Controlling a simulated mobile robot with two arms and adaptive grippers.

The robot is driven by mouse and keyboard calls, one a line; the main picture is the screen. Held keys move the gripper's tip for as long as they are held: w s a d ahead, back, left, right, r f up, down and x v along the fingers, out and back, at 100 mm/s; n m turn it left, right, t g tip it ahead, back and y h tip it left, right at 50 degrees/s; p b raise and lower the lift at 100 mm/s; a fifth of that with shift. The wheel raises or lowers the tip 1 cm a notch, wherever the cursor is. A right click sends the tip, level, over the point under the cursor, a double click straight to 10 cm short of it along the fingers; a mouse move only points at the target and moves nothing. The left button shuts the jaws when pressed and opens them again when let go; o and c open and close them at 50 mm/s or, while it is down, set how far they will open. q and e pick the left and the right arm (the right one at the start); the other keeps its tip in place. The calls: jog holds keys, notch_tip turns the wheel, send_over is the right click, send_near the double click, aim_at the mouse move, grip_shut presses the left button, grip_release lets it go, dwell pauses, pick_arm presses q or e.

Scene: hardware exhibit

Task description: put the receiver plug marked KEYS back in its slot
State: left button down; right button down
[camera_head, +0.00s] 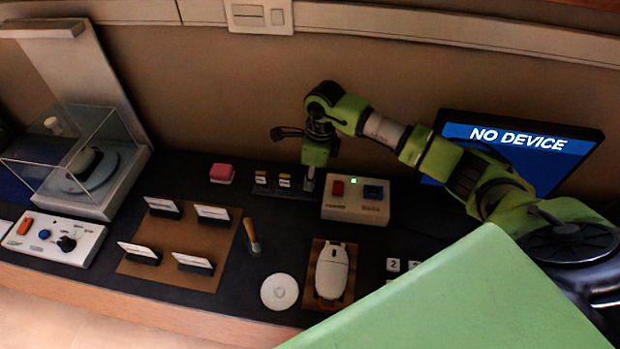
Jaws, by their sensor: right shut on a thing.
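My right gripper (309,178) reaches in from the right over the back of the dark table. It is shut on a small dark thing at the right end of a low black rack, probably the receiver plug; its label cannot be read. The black rack (295,195) holds two small plugs with yellowish labels, a left one (261,178) and a middle one (284,181), too small to read. I cannot tell whether the held thing is seated in the rack or just above it. My left gripper is not in view.
A beige box (356,209) with red and blue buttons stands close right of the rack. A pink block (222,173) is to its left. A mouse (331,272), a white disc (279,291) and a brown card mat (150,270) lie in front. A monitor (540,150) reads NO DEVICE.

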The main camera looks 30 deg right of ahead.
jog(key=shift+f, duration=0.3)
jog(key=c, duration=2)
grip_release()
jog(key=o, duration=0.4)
jog(key=shift+o, duration=0.2)
jog(key=shift+r, duration=0.2)
jog(key=shift+r+p, duration=1.8)
jog(key=shift+r, duration=1.6)
jog(key=shift+f, duration=0.1)
